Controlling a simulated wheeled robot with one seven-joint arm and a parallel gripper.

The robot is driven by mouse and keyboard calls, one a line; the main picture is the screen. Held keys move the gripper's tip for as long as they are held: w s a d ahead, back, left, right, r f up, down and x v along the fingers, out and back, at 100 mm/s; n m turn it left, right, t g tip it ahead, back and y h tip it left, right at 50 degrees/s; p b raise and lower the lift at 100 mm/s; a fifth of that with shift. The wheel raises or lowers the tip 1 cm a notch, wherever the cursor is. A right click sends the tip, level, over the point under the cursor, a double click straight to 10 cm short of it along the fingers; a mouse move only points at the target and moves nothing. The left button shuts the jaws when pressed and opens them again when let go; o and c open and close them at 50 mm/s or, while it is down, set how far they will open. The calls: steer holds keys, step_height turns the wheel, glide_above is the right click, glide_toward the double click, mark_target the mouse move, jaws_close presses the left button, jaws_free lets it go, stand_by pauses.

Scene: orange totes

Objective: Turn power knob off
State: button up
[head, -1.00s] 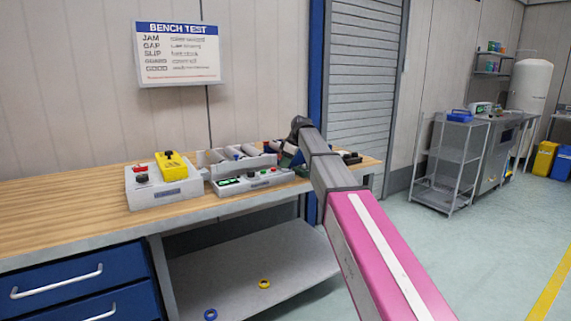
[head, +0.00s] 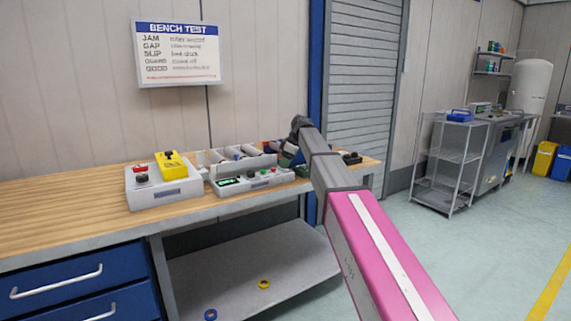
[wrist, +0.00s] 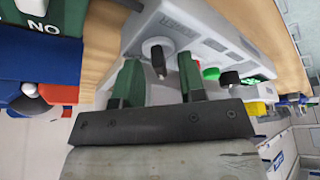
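In the wrist view my gripper (wrist: 159,62) is open, with its two green fingers apart. A black knob (wrist: 158,50) with a light pointer mark stands between and just beyond the fingertips, on a pale grey housing (wrist: 150,22). I cannot tell whether the fingers touch it. A second black knob (wrist: 230,78) sits to the right, near green lights. In the head view the control panel (head: 228,190) with a green display and small buttons lies at the bench front. My gripper is mostly hidden behind my arm there, and no knob label is readable.
A white box (head: 150,198) with a yellow block (head: 171,166), a red button and a black knob stands left of the panel. A roller tray (head: 240,163) is behind the panel. The wooden bench top (head: 60,205) is clear at left. A sign hangs above.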

steer(key=v, duration=1)
steer(key=shift+r, duration=0.35)
steer(key=shift+d, duration=0.15)
